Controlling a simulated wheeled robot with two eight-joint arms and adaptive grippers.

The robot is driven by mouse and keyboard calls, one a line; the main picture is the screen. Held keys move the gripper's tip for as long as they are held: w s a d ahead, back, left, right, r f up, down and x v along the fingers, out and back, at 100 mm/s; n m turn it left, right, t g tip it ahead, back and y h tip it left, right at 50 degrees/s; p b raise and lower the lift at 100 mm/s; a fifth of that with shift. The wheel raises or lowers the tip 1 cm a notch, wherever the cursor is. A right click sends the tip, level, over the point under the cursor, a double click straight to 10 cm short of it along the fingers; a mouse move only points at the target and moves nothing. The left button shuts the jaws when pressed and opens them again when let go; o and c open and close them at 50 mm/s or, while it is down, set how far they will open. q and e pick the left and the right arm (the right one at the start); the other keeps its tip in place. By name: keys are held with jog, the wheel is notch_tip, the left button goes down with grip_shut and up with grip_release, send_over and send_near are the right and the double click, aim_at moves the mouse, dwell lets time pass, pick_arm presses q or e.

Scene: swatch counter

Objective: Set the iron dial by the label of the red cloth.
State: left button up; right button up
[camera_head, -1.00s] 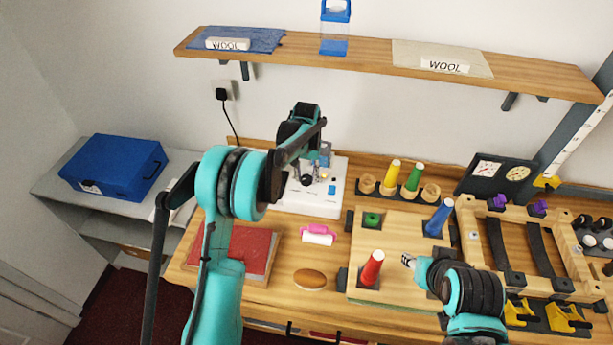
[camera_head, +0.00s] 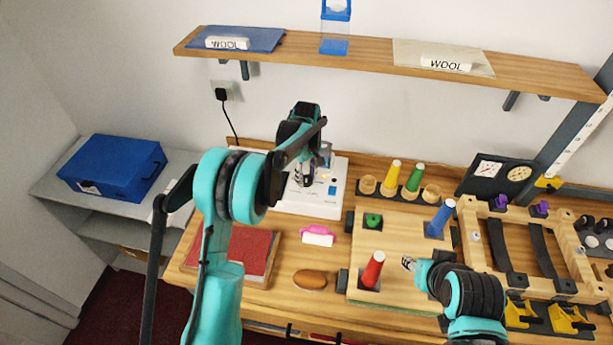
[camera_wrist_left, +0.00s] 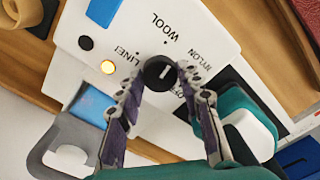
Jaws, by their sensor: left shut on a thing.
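The white dial panel (camera_head: 325,207) stands at the back of the table. In the left wrist view its round black dial (camera_wrist_left: 160,73) has a white pointer mark that points roughly toward WOOL. LINEN and NYLON are printed at either side, and another word is partly hidden. My left gripper (camera_wrist_left: 156,84) is shut on the dial, a fingertip at each side; it also shows in the head view (camera_head: 304,180). A red cloth (camera_head: 250,250) lies on the table at left; I see no readable label on it. My right gripper (camera_head: 408,264) is over the wooden board, its fingers too small to judge.
The shelf (camera_head: 360,55) holds blue (camera_head: 262,37) and beige (camera_head: 410,52) cloths, both labelled WOOL. A pink-handled roller (camera_head: 318,236) and brown oval (camera_head: 310,280) lie before the panel. Coloured cones, including a red one (camera_head: 372,270), stand right.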

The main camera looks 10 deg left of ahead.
aim_at(307, 178)
pick_arm(q)
jog(key=shift+n, duration=2.2)
jog(key=o, duration=1.2)
jog(key=shift+c, duration=0.2)
notch_tip(307, 178, up, 8)
jog(key=shift+f, duration=0.25)
